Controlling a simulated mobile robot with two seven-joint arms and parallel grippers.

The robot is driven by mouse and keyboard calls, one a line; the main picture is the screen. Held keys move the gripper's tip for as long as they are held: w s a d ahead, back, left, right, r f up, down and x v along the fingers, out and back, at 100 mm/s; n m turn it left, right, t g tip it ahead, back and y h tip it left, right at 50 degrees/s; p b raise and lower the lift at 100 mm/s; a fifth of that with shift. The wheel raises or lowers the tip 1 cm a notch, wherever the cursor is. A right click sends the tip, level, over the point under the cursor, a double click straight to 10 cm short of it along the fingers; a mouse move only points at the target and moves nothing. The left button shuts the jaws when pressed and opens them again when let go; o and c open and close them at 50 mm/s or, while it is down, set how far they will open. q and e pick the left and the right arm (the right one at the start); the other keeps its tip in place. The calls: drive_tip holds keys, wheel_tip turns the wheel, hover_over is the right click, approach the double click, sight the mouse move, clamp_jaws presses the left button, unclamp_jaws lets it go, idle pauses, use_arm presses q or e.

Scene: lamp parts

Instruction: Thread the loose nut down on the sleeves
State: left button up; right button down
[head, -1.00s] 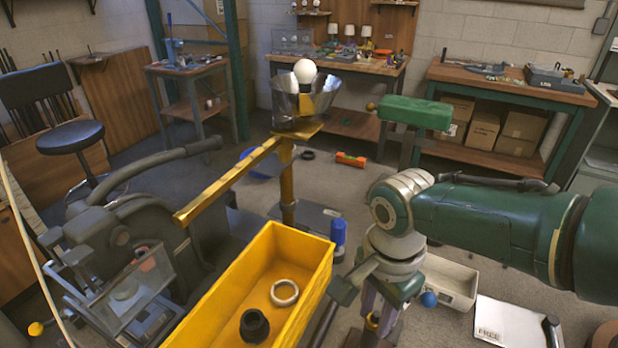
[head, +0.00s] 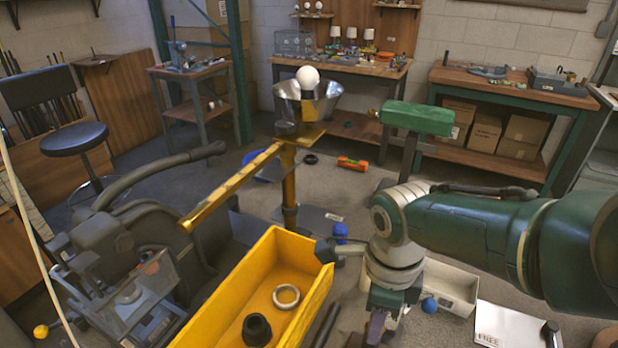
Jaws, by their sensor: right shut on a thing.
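My right gripper (head: 376,326) hangs fingers down at the lower middle of the head view, right of the yellow bin. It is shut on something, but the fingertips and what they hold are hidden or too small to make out. A pale ring (head: 286,296) and a black collar-like part (head: 256,329) lie apart in the yellow bin (head: 313,287); I cannot tell whether either is the loose nut. A white bulb (head: 308,77) stands in a shiny metal bowl (head: 322,106) on a yellow stand (head: 290,190). I cannot make out any sleeves. My left gripper is not in view.
A dark grey machine (head: 112,262) stands left of the bin. A green-topped stand (head: 417,118) rises behind my right arm. A pale open box (head: 452,283) and a white sign (head: 505,325) are at the right. Benches (head: 500,88) line the back wall.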

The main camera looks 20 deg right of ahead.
drive_tip(key=c, duration=1)
unclamp_jaws()
drive_tip(key=shift+m, duration=0.6)
drive_tip(key=shift+c, duration=0.2)
drive_tip(key=o, duration=0.5)
